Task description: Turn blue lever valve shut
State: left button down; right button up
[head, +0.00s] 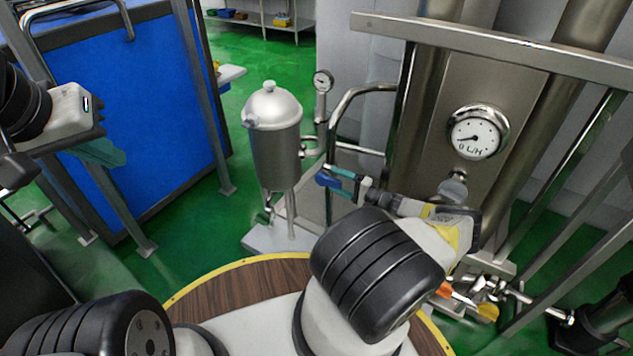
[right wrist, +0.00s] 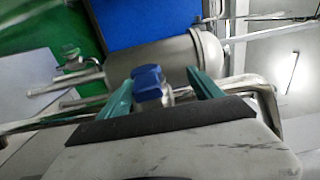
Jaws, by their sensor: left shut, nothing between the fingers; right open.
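The blue lever (head: 325,180) is a small blue handle on the steel pipework beside the tank, near the middle of the head view. In the right wrist view the blue lever (right wrist: 148,83) shows between the two teal fingers, nearer the left one. My right gripper (head: 338,181) is open around the lever; whether a finger touches it I cannot tell. The right gripper (right wrist: 160,78) fills the lower part of the wrist view. The valve body behind the handle is mostly hidden. My left gripper (head: 108,153) is shut and empty at the far left, away from the lever.
A steel tank (head: 276,150) with a domed lid stands just left of the lever. A curved steel pipe (head: 350,98) rises behind it. A panel with a flow gauge (head: 476,132) is at the right. A blue cabinet (head: 130,110) stands at the left, with green floor between.

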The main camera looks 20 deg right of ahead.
jog(key=s+a+r, duration=0.2)
jog(key=s+a, duration=0.6)
jog(key=s, duration=0.5)
jog(key=shift+s, duration=0.4)
